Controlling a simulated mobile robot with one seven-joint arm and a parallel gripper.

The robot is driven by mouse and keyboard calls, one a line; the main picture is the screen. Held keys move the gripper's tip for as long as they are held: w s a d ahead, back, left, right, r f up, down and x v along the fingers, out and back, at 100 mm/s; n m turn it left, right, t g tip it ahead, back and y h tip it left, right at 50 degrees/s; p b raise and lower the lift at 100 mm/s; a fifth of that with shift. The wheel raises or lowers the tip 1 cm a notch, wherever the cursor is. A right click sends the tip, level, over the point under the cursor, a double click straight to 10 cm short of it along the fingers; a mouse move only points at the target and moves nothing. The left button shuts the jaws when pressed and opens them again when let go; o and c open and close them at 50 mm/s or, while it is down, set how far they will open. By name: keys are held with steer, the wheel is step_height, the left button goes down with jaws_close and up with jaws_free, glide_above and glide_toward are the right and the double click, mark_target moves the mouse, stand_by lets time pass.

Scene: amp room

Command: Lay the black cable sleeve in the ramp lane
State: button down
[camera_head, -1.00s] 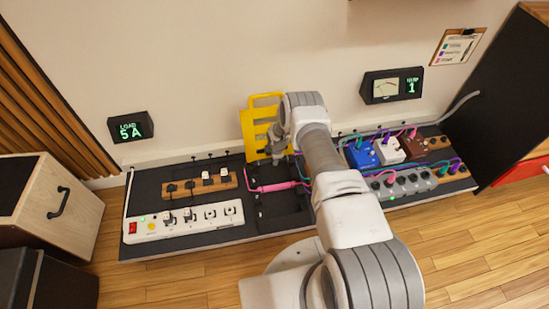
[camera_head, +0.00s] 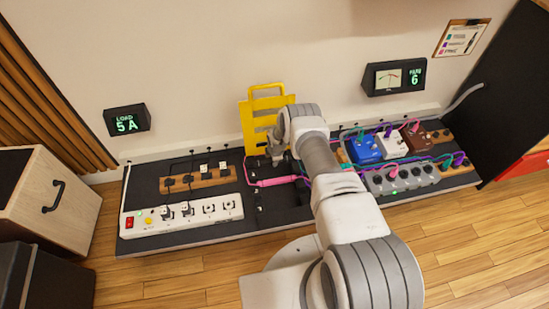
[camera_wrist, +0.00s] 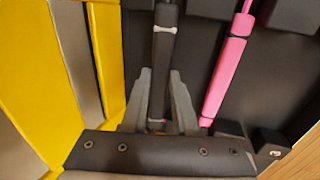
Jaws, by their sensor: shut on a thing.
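My gripper (camera_head: 275,158) points down at the dark board, just in front of the yellow slotted panel (camera_head: 250,128). In the wrist view its two grey fingers (camera_wrist: 166,105) are closed about the black cable sleeve (camera_wrist: 164,58), which runs lengthwise between them and has a pale band. In the head view the sleeve is lost against the dark board and behind my gripper. A pink sleeve (camera_head: 275,182) lies on the board close by; in the wrist view it is right of the black one (camera_wrist: 225,75). Which dark channel is the ramp lane, I cannot tell.
A white power strip (camera_head: 180,216) and a wooden socket strip (camera_head: 200,183) are on the left. Blue (camera_head: 364,149), white (camera_head: 391,145) and brown pedals with coloured cables are on the right. The wall meter (camera_head: 394,78) reads 6; the load display (camera_head: 127,120) reads 5A.

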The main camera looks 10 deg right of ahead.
steer(key=shift+s+x, duration=0.15)
steer(key=shift+x, duration=0.5)
steer(key=shift+s+x, duration=0.15)
steer(key=shift+x, duration=0.45)
steer(key=shift+f, duration=0.1)
steer(key=c, duration=0.6)
jaws_free()
steer(key=p+v, duration=0.8)
steer(key=v, duration=0.9)
steer(key=shift+r+p, duration=0.2)
steer(key=shift+p, duration=0.2)
steer(key=shift+s, duration=0.15)
